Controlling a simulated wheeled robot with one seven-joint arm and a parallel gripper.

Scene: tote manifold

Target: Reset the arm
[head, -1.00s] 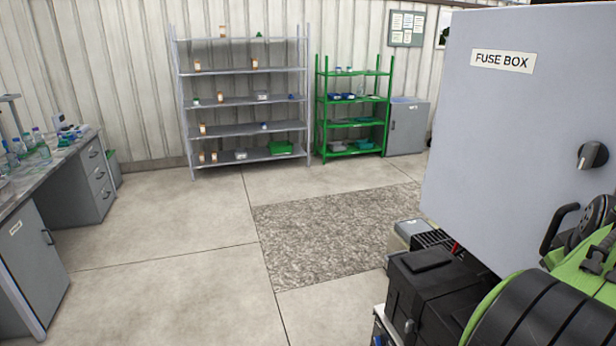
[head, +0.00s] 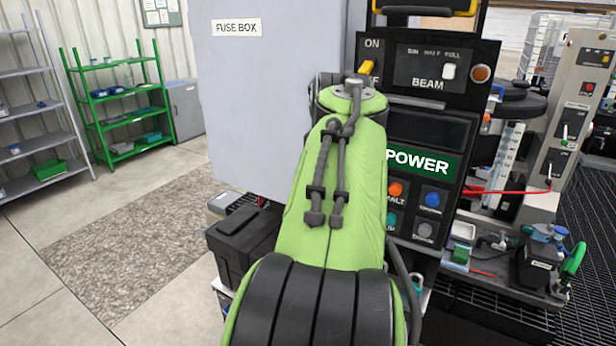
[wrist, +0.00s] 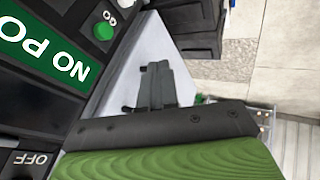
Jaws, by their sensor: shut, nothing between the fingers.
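My green arm (head: 335,220) rises through the middle of the head view, in front of the control panel. My gripper is not clearly visible there, hidden beyond the arm. In the wrist view my gripper (wrist: 156,72) shows as dark fingers close together, shut and empty. Beyond them are a pale surface and floor. The control panel (head: 430,130) has ON and BEAM labels, a yellow lever, and a green POWER sign (head: 424,163) partly covered by my arm.
A grey fuse box (head: 270,100) stands left of my arm, close to it. A black box (head: 243,238) sits below it. At right is a cluttered bench (head: 490,265) with a grey switch unit (head: 575,110). Open floor (head: 45,270) and a green shelf (head: 120,95) lie at left.

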